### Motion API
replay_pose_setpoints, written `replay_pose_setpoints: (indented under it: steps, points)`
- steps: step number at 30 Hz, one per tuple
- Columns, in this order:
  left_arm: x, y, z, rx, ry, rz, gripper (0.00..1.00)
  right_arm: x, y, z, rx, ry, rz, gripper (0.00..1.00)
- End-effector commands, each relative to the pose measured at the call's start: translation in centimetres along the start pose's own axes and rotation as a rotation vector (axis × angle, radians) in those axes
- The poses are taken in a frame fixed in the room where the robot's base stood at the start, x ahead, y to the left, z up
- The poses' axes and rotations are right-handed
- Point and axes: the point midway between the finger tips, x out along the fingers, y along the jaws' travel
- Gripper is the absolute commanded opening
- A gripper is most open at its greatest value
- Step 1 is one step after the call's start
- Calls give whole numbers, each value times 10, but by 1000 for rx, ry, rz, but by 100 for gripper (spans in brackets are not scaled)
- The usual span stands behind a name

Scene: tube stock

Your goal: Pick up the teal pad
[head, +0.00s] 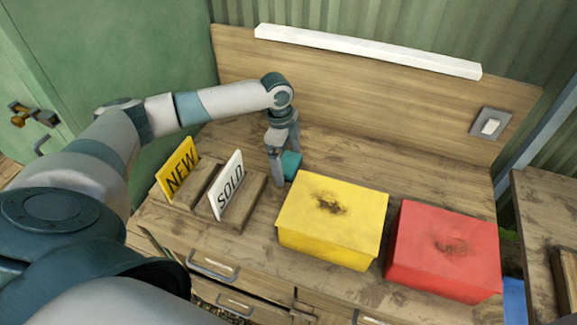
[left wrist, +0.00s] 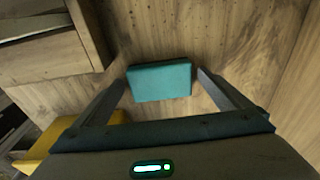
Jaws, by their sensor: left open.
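The teal pad (head: 291,165) is a small block on the wooden desk, behind the yellow box and right of the sign holders. It also shows in the left wrist view (left wrist: 160,81), lying between the two fingers. My left gripper (head: 284,180) is open and points down at the pad, with a finger on either side. In the left wrist view the left gripper (left wrist: 162,82) has small gaps between its fingers and the pad. Part of the pad is hidden by a finger in the head view. My right gripper is not in view.
A yellow box (head: 330,220) stands close in front of the pad, with a red box (head: 444,250) to its right. A yellow NEW sign (head: 178,168) and a white SOLD sign (head: 228,184) stand in wooden holders at left. A wooden back panel (head: 400,110) rises behind.

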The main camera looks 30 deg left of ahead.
Motion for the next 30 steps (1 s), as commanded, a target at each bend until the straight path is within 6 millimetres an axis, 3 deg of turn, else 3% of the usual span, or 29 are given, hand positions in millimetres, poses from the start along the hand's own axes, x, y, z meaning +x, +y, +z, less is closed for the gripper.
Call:
replay_pose_setpoints:
  steps: [5,11,14,23,30]
  points:
    - [0,0,0,0,0,0,96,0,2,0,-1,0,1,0]
    - [0,0,0,0,0,0,53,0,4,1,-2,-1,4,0]
    - [0,0,0,0,0,0,47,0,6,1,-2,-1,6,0]
    - [-4,-1,-1,0,1,-2,47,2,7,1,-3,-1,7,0]
    - [-28,-1,-4,2,1,-3,47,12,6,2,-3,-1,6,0]
